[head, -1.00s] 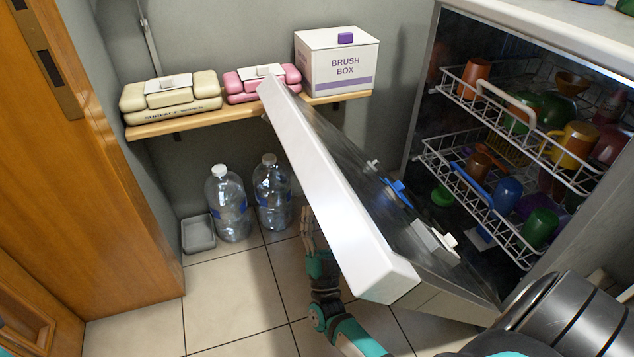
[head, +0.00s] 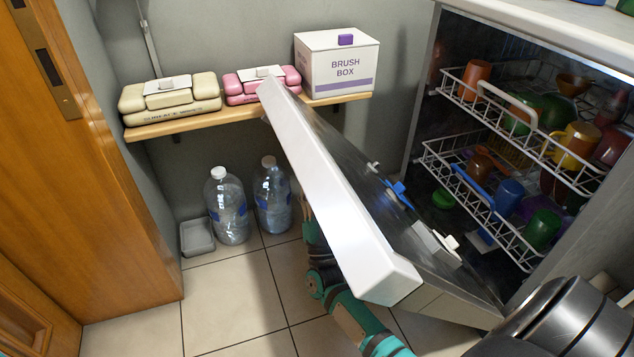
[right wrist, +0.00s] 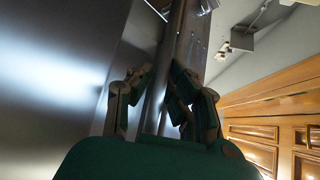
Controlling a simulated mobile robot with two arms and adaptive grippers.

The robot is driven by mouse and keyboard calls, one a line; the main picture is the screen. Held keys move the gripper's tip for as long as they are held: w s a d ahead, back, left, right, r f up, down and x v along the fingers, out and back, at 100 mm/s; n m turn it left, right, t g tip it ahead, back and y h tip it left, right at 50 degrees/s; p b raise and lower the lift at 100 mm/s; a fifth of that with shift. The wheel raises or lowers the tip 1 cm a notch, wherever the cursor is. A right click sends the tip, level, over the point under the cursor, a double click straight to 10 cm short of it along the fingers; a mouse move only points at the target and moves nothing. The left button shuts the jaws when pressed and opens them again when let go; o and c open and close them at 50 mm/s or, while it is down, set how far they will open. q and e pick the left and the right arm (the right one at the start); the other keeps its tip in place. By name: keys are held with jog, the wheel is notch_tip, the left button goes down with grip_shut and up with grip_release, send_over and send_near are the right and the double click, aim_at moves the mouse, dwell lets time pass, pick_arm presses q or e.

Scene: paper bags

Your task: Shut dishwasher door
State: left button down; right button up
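The dishwasher door (head: 335,200) is part open and slants in the head view, with its white edge towards me and its upper end near the shelf. The dishwasher (head: 560,40) stands open at the right. My right arm reaches up behind the door's outer side, and its hand is mostly hidden there. In the right wrist view my right gripper (right wrist: 161,72) has its fingers apart, with a long metal bar or edge (right wrist: 178,40) running between or just beyond them beside a shiny panel. I cannot tell whether they touch it. My left gripper is not in view.
Two racks (head: 482,85) with colourful cups stand inside the dishwasher. A shelf (head: 190,120) beyond the door holds soft packs and a brush box (head: 337,65). Two bottles (head: 228,205) and a grey tray (head: 197,237) stand on the floor. Floor tiles at lower left are clear.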

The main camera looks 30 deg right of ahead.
grip_shut()
jog(key=shift+d, duration=0.1)
